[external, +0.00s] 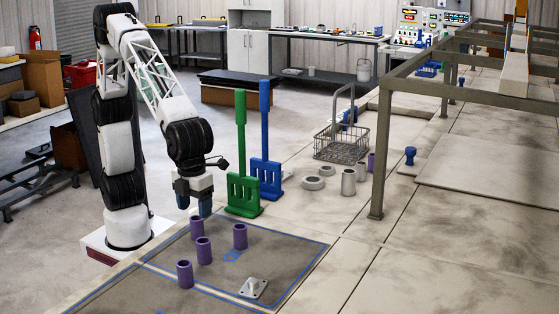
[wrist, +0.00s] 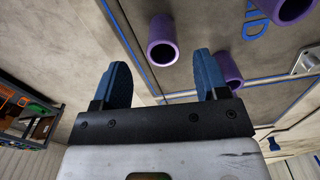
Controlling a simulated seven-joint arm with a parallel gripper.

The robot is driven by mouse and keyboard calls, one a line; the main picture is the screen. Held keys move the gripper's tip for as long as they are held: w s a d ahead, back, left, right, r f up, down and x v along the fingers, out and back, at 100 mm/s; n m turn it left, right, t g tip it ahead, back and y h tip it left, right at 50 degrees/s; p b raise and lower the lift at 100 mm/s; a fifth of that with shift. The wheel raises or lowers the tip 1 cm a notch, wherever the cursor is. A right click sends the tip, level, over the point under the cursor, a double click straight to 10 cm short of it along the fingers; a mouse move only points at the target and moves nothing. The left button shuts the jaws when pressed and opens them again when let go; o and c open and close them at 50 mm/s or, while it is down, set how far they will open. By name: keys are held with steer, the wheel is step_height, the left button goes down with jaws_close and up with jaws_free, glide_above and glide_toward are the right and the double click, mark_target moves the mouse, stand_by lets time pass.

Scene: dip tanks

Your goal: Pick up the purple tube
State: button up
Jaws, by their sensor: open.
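Several purple tubes stand upright on the blue-outlined area of the table: one at the back left (external: 197,229), one in the middle (external: 204,251), one at the right (external: 240,237) and one at the front (external: 185,274). My gripper (external: 194,203) is open and empty, with blue fingers pointing down, just above and behind the back-left tube. In the wrist view my gripper (wrist: 163,78) shows one purple tube (wrist: 162,42) beyond the gap between the fingers. Another tube (wrist: 231,70) is partly hidden by the right finger, and a third (wrist: 290,8) is cut off at the top.
Green (external: 243,190) and blue (external: 267,175) paddle-like tools stand close to the right of my gripper. A white fixture (external: 253,288) sits on the marked area.

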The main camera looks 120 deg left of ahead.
mark_target(196, 224)
steer(key=shift+f, duration=0.2)
steer(key=shift+w+d+f, duration=0.1)
steer(key=shift+w+f, duration=0.05)
steer(key=shift+f, duration=2.45)
steer(key=c, duration=1)
steer(key=shift+r, duration=0.2)
